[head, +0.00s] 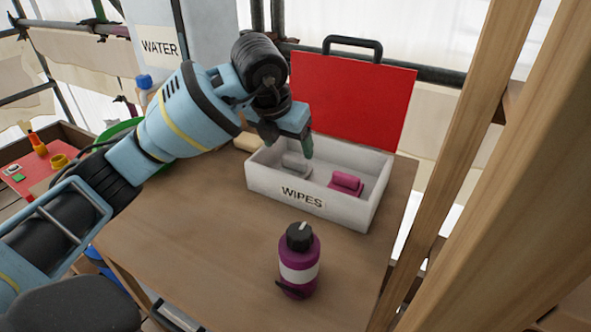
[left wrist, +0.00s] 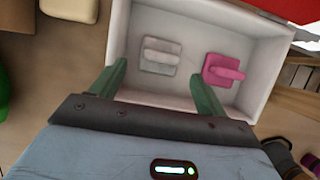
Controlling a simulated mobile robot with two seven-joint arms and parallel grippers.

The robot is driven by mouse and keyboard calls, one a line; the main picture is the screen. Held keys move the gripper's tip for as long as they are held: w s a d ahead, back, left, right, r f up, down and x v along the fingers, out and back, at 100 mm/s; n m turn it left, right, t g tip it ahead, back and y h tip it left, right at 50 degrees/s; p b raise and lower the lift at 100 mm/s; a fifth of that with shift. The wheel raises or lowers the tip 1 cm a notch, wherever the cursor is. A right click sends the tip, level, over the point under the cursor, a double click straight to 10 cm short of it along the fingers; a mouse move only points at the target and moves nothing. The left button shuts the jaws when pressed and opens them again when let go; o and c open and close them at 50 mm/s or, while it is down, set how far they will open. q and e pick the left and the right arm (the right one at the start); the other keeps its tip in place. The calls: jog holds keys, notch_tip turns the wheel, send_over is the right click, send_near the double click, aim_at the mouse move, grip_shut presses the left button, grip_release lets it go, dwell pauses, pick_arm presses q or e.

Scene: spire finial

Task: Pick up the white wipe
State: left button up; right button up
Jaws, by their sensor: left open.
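The white wipe (head: 295,166), a pale grey-white folded piece, lies in the left part of the white box labelled WIPES (head: 315,205). It also shows in the left wrist view (left wrist: 160,55). A pink wipe (head: 346,183) lies to its right in the same box, and in the left wrist view too (left wrist: 223,70). My left gripper (head: 289,146) is open and empty, above the left part of the box. In the left wrist view, the white wipe appears between and just beyond its two green fingers (left wrist: 159,74). My right gripper is not in view.
The box's raised red lid (head: 350,100) with a black handle stands behind it. A purple bottle (head: 299,262) with a black cap stands in front of the box on the wooden table (head: 215,235). Wooden posts (head: 450,150) rise at the right. A WATER container (head: 157,48) is behind my left arm.

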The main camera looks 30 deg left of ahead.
aim_at(293, 159)
pick_arm(q)
jog(key=shift+b+x, duration=0.3)
jog(key=shift+x, duration=3.35)
jog(key=shift+s+d, duration=0.1)
jog(key=c, duration=0.7)
jog(key=shift+c, duration=0.2)
notch_tip(293, 159, up, 10)
jog(key=shift+p, duration=0.5)
